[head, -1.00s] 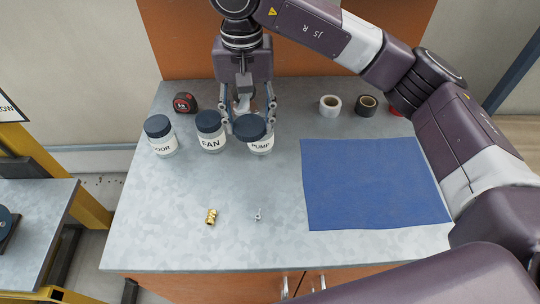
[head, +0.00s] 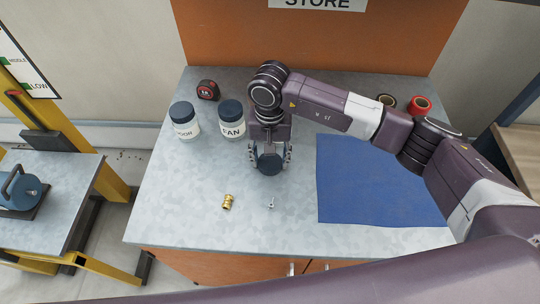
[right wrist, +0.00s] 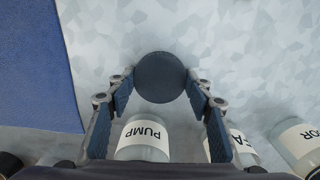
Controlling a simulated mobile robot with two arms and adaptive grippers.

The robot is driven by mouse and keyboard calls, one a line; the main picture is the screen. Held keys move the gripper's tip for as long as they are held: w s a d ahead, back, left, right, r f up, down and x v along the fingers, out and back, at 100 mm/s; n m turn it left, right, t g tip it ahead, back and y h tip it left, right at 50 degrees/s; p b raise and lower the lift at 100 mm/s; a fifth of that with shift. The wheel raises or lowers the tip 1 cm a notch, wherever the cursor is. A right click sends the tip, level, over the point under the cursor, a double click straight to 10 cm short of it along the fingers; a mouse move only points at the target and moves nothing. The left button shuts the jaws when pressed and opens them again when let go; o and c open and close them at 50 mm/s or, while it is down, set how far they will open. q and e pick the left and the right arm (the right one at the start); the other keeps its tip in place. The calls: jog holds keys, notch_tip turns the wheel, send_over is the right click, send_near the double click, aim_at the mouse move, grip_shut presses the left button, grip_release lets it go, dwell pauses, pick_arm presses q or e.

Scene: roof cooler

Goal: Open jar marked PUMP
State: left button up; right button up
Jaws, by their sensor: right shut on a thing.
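My right gripper (head: 269,158) points down over the bench, in front of the jar row, and is shut on a dark round lid (right wrist: 160,77). The lid also shows between the fingers in the head view (head: 270,163); whether it touches the bench I cannot tell. The clear jar marked PUMP (right wrist: 145,138) stands behind the gripper in the right wrist view, apart from the lid. Its mouth is hidden by the gripper body, and in the head view the arm hides this jar. My left gripper is not in view.
Two dark-lidded jars, FAN (head: 232,124) and one whose label ends in OOR (head: 186,126), stand left of the gripper. A brass fitting (head: 227,202) and small metal part (head: 271,204) lie in front. A blue mat (head: 370,190) lies right, bare. A tape measure (head: 207,90) is behind.

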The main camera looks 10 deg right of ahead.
jog(key=shift+f, duration=0.2)
jog(key=o, duration=1.3)
jog(key=shift+r, duration=0.1)
